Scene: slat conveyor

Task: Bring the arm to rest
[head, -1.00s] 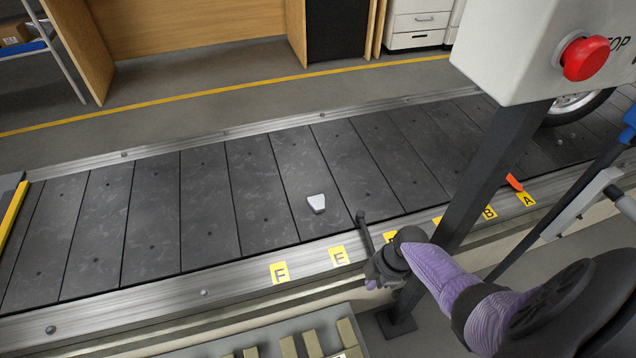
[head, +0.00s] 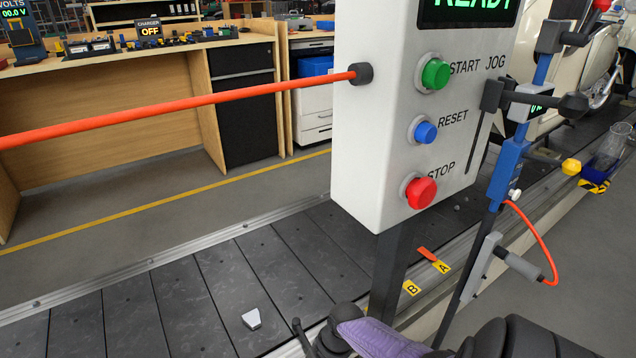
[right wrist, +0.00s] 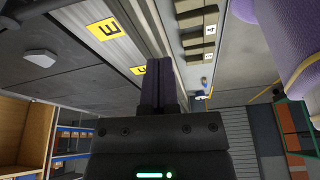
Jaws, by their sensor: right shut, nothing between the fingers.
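My right arm with its purple sleeve comes in at the bottom of the head view. Its gripper (head: 299,326) is low at the picture's edge, over the conveyor's near side. In the right wrist view the gripper's two dark fingers (right wrist: 163,75) lie together, shut and empty. A small pale grey block (head: 251,319) lies on a dark conveyor slat, left of the gripper and apart from it. It also shows in the right wrist view (right wrist: 40,58). My left gripper is not in view.
A control box (head: 385,120) with green, blue and red buttons stands on a post right beside my right arm. A blue stand (head: 508,170) is further right. The slats (head: 130,310) to the left are clear.

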